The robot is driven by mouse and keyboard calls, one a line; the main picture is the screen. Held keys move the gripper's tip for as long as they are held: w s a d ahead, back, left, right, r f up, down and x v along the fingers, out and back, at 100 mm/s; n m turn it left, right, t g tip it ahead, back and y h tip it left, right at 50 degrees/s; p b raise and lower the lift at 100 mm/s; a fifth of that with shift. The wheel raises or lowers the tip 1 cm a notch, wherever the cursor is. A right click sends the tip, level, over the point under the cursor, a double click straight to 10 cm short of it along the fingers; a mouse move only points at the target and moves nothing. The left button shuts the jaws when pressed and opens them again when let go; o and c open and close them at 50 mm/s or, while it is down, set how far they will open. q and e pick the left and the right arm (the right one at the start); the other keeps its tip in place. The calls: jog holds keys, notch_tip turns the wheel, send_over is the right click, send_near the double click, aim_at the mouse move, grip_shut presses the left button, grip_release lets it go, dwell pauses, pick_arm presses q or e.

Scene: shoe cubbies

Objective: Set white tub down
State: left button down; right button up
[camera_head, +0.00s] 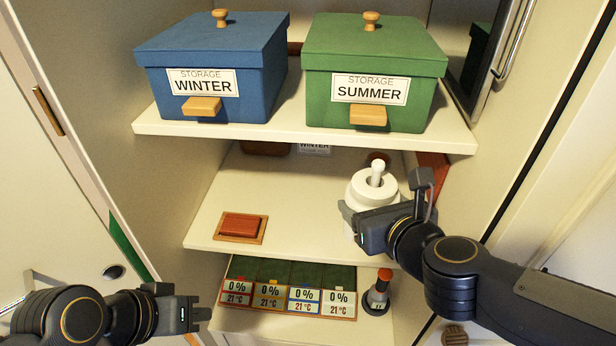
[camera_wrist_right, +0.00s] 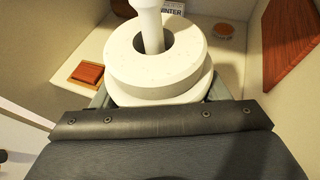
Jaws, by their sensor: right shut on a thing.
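The white tub (camera_head: 366,189) is a round white container with a ring-shaped top and a white knob or stick rising from its centre. It is at the right of the middle shelf (camera_head: 290,208). My right gripper (camera_head: 352,214) is shut on the tub from the front right. The tub fills the middle of the right wrist view (camera_wrist_right: 158,62), between the fingers. Its base is hidden, so I cannot tell if it touches the shelf. My left gripper (camera_head: 203,314) is empty, low at the left, in front of the bottom shelf; its finger gap is unclear.
Blue WINTER (camera_head: 212,60) and green SUMMER (camera_head: 370,62) boxes stand on the upper shelf. A red block on a wooden plate (camera_head: 240,227) lies on the middle shelf's left. Labelled compartments (camera_head: 287,290) and a red-topped item (camera_head: 379,290) are below. The middle shelf's centre is clear.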

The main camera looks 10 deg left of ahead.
jog(key=shift+w+a+f+b, duration=0.95)
jog(key=shift+w+f, duration=1.15)
jog(key=shift+f, duration=0.05)
jog(key=shift+w+a+f+b, duration=0.9)
jog(key=shift+w+a+f, duration=0.05)
jog(key=shift+w+f, duration=1.2)
jog(key=shift+w+a+f+b, duration=0.95)
jog(key=shift+w+f, duration=1.15)
jog(key=shift+f, duration=0.05)
jog(key=shift+f, duration=0.1)
jog(key=o, duration=0.6)
jog(key=shift+f, duration=0.1)
jog(key=o, duration=0.5)
